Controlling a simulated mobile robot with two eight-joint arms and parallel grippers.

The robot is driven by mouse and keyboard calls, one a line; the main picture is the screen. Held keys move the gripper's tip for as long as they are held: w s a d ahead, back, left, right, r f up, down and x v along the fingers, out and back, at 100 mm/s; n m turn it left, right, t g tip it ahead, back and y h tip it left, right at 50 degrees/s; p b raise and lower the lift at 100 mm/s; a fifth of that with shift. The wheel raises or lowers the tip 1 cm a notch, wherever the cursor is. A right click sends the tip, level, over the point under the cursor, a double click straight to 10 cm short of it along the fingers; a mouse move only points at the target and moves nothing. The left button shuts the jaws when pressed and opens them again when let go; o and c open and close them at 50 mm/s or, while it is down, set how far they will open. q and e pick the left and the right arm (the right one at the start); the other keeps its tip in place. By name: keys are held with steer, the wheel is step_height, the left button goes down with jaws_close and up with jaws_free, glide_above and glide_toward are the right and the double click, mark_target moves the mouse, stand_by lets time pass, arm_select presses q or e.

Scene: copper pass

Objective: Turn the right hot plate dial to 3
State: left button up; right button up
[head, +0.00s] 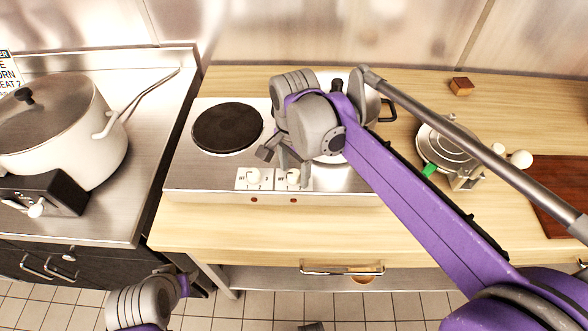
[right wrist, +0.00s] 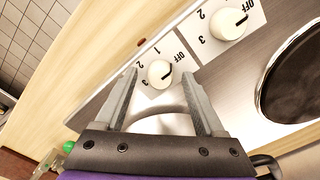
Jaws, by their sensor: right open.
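The hot plate (head: 215,175) stands on the wooden counter, with two white dials on its front panel. The right dial (head: 292,177) is beside my right gripper (head: 281,162). In the right wrist view this dial (right wrist: 158,73) lies between the two open fingertips, with no clear contact. Its dark mark is on the knob's right side, but I cannot read the setting surely. The left dial (head: 254,177) also shows in the right wrist view (right wrist: 229,24), its mark towards OFF. Part of my left arm shows at the bottom left; its fingers are not visible.
The left burner (head: 227,128) is bare. A lidded pot (head: 372,105) stands at the right burner, partly hidden by my arm. A large white pot (head: 75,135) is at left. A round metal appliance (head: 447,145) stands at right. A drawer handle (head: 342,272) is below the counter.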

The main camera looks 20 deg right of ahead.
steer(key=shift+f, duration=0.1)
jaws_close()
stand_by(0.3)
